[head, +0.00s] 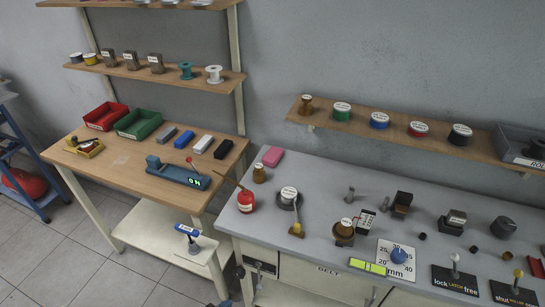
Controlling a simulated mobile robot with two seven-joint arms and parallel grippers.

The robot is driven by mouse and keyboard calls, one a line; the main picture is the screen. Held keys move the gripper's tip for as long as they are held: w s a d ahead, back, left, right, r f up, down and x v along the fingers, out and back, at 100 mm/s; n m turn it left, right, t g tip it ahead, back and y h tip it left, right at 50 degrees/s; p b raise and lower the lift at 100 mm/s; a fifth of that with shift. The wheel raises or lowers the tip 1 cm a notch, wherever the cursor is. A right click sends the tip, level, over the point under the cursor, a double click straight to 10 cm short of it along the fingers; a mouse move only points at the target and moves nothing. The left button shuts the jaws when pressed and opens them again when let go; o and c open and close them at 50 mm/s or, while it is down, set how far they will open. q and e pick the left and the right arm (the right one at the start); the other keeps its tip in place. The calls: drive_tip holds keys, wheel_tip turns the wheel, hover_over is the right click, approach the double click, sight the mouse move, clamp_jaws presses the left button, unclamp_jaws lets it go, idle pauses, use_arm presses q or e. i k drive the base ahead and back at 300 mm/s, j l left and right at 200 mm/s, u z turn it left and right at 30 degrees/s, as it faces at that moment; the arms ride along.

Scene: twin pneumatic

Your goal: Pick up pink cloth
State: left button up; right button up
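The pink cloth (272,156) lies as a small folded-looking rectangle on the grey workbench (330,180), at its back left corner near the wall. Nothing covers it. A small brown bottle (259,173) stands just in front of it, to the left. I cannot make out either of my grippers in the head view.
A red oil can (246,201) with a long spout stands at the bench's left edge. A wooden shelf (400,134) overhangs further right.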

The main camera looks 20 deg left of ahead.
sight(271, 158)
drive_tip(key=u, duration=1.3)
drive_tip(key=j+z, duration=0.15)
drive_tip(key=z, duration=0.2)
drive_tip(key=i+j+z, duration=0.1)
drive_tip(key=z, duration=0.3)
drive_tip(key=j+z, duration=0.4)
drive_tip(key=j, duration=0.75)
